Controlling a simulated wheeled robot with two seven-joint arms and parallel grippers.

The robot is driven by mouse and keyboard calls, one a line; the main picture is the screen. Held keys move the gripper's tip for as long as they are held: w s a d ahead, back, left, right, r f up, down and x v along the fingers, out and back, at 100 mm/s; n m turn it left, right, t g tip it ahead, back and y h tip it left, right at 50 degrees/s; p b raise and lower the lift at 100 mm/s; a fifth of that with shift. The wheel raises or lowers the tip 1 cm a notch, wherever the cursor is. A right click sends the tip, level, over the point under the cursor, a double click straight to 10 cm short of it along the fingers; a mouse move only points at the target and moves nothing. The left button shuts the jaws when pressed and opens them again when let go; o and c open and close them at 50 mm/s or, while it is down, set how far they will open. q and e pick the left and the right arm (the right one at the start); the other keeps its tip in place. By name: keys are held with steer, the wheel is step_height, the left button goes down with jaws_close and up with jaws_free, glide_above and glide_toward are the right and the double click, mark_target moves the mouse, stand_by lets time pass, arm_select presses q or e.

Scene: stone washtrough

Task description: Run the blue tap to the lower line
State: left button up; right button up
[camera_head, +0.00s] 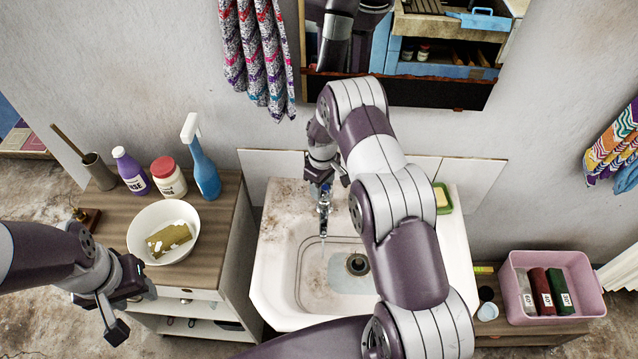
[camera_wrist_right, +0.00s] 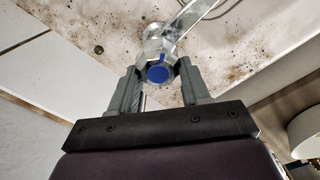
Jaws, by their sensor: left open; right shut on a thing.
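The tap (camera_head: 324,207) stands at the back of the stone washtrough (camera_head: 264,279), its spout pointing into the basin. In the right wrist view the tap's round blue cap (camera_wrist_right: 158,74) sits between my fingers. My right gripper (camera_head: 321,183) is shut on the tap's handle; it also shows in the right wrist view (camera_wrist_right: 160,88). Thin dark lines (camera_head: 301,262) run round the inner basin walls; my right arm hides the basin's right part. My left gripper (camera_head: 130,306) is open and empty, left of the trough.
A wooden cabinet left of the trough carries a white bowl (camera_head: 143,222) with a sponge-like block, a purple bottle (camera_head: 132,174), a red-lidded jar (camera_head: 168,180) and a blue spray bottle (camera_head: 204,170). A green soap dish (camera_head: 443,200) sits on the trough's back right. A pink bin (camera_head: 592,289) stands right.

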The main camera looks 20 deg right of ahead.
steer(key=shift+s+a+f, duration=0.1)
steer(key=shift+s+f, duration=0.05)
steer(key=shift+s, duration=0.1)
steer(key=o, duration=1.1)
steer(key=shift+c, duration=0.2)
steer(key=shift+a+r, duration=0.2)
steer(key=shift+w+a, duration=0.1)
steer(key=shift+a, duration=0.05)
steer(key=shift+w+r, duration=0.15)
steer(key=shift+r, duration=0.05)
step_height(320, 180, up, 5)
steer(key=shift+r+b, duration=0.1)
steer(key=shift+b, duration=1.05)
arm_select(q)
step_height(320, 180, down, 4)
steer(key=shift+s+a+r+b, duration=0.1)
steer(key=shift+a+r+b, duration=0.1)
steer(key=shift+b, duration=0.45)
arm_select(e)
step_height(320, 180, up, 7)
steer(key=shift+a, duration=0.25)
